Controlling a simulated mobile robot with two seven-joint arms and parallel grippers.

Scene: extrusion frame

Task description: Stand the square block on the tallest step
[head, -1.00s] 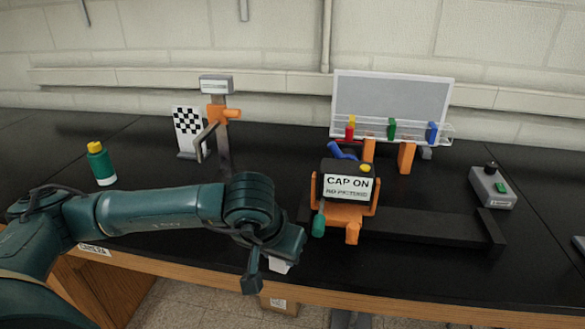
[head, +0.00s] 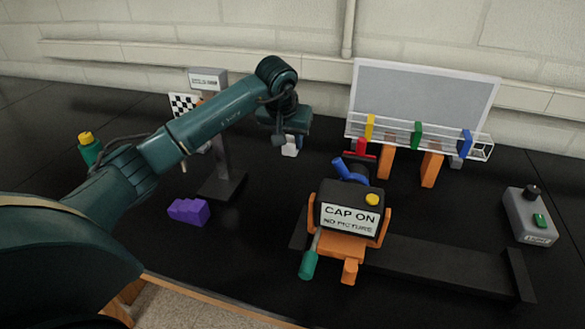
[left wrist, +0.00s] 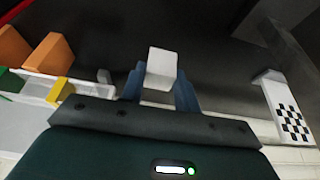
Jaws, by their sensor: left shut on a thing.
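A small white block (head: 290,147) is held in my left gripper (head: 288,140). In the left wrist view the white block (left wrist: 162,66) sits between the two fingers of my left gripper (left wrist: 161,88). In the head view the gripper is raised above the black table, left of the whiteboard. A purple block (head: 188,211), stepped in outline, lies on the table at the left, below my forearm and well away from the white block. I cannot tell its step heights clearly. My right gripper is not in view.
A grey stand (head: 222,186) is left of the gripper, with a checkered board (head: 183,104) behind.

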